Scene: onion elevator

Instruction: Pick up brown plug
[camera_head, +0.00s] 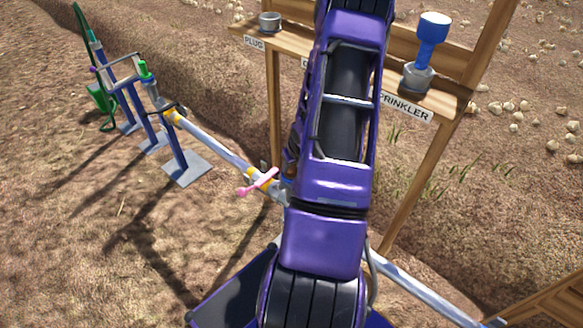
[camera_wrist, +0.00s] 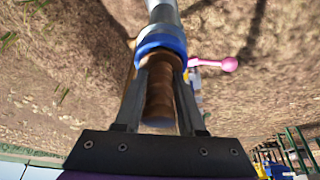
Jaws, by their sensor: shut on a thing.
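The brown plug (camera_wrist: 160,92) shows in the wrist view between the two dark fingers of my gripper (camera_wrist: 159,85). My gripper is shut on it. The plug's far end meets a blue ring (camera_wrist: 160,44) at the end of a grey pipe (camera_wrist: 164,12). I cannot tell whether the plug sits inside the ring or only touches it. In the head view my purple arm hides the plug and my gripper.
A pink-handled valve (camera_head: 258,182) sits on the silver pipe (camera_head: 215,142), which runs to blue stands (camera_head: 182,165) at left. A wooden shelf (camera_head: 300,38) labelled PLUG and SPRINKLER holds a grey cup (camera_head: 270,22) and a blue sprinkler (camera_head: 432,40). Bare soil lies at lower left.

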